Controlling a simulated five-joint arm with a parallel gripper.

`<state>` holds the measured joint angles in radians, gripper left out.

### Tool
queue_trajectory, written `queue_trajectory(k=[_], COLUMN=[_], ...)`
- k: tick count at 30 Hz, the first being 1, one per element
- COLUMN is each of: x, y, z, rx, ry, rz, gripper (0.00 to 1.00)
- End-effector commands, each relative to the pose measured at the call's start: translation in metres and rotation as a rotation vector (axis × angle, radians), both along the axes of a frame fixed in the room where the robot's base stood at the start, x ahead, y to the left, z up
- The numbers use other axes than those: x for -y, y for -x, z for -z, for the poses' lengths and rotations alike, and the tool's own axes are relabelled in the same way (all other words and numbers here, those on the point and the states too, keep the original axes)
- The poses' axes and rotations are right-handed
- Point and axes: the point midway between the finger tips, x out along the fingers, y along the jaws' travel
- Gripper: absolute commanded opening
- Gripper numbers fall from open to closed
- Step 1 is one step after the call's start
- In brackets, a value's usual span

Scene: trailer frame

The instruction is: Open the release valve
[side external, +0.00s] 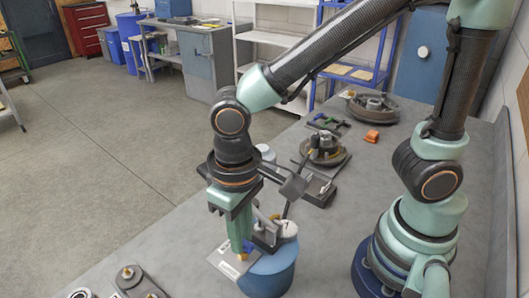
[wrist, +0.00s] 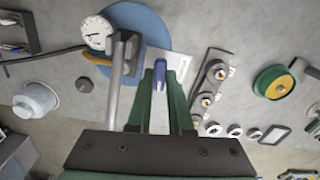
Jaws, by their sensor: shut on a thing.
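A blue tank (side external: 270,274) stands on the grey bench below my gripper, with a white dial gauge on top; in the wrist view the tank (wrist: 152,24) and gauge (wrist: 97,32) are at the upper left. A small blue handle (wrist: 160,74), seemingly the release valve's, sits between my green fingers. My gripper (side external: 240,242) points down beside the tank and is shut on this handle. A brass part (side external: 243,257) shows just below the fingertips. The fingers hide most of the valve, so I cannot tell how far it is turned.
A grey upright post (wrist: 122,75) stands close left of my fingers. A pale plate (side external: 226,262) lies beside the tank. A bracket with brass studs (wrist: 209,84) is to the right. A wheel hub (side external: 324,149) and an orange block (side external: 371,136) lie farther back.

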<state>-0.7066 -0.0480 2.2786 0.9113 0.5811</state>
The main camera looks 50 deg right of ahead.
Motion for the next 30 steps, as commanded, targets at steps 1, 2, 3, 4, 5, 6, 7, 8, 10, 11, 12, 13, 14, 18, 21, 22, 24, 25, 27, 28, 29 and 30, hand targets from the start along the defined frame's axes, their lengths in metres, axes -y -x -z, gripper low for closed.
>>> queue_trajectory(k=[1, 2, 3, 4, 5, 6, 7, 8, 10, 11, 12, 13, 14, 18, 21, 22, 24, 25, 27, 28, 29, 30], x=[-0.0002, -0.0002, -0.0002, -0.0002, -0.0002, -0.0002, -0.0002, -0.0002, -0.0002, -0.0002, -0.0002, -0.0002, -0.0002, -0.0002, -0.0002, -0.0002, -0.0002, -0.0002, -0.0001, -0.0001, -0.0001, -0.0001], y=[-0.0003, -0.0003, -0.0003, -0.0003, -0.0003, -0.0003, -0.0003, -0.0003, -0.0003, -0.0003, -0.0004, -0.0004, -0.0004, -0.0004, -0.0004, -0.0004, -0.0004, -0.0004, -0.0004, -0.0004, -0.0004, -0.0003], z=[-0.0014, -0.0014, -0.0015, -0.0015, -0.0015, -0.0015, -0.0015, -0.0015, -0.0015, -0.0015, -0.0015, -0.0015, -0.0015, -0.0015, -0.0015, -0.0015, -0.0015, -0.0015, -0.0014, -0.0013, -0.0012, -0.001], rx=[0.001, 0.001, 0.001, 0.001, 0.001, 0.001, 0.001, 0.001, 0.001, 0.001, 0.001, 0.001, 0.001, 0.001, 0.001, 0.001, 0.001, 0.001, 0.001, 0.001, 0.001, 0.001], ry=[-0.001, -0.001, -0.001, -0.001, -0.001, -0.001, -0.001, -0.001, -0.001, -0.001, -0.001, -0.001, -0.001, -0.001, -0.001, -0.001, -0.001, -0.001, -0.001, -0.001, -0.001, -0.001], rz=[0.023, 0.037, 0.053, 0.065, 0.074, 0.087, 0.094, 0.101, 0.113, 0.118, 0.121, 0.123, 0.125, 0.127, 0.127, 0.127, 0.126, 0.126, 0.126, 0.126, 0.126, 0.126], gripper=[0.0, 0.0, 0.0, 0.0, 0.0, 0.0, 0.0, 0.0, 0.0, 0.0, 0.0, 0.0, 0.0, 0.0, 0.0, 0.0, 0.0, 0.22, 0.49, 0.49, 0.49, 0.49])
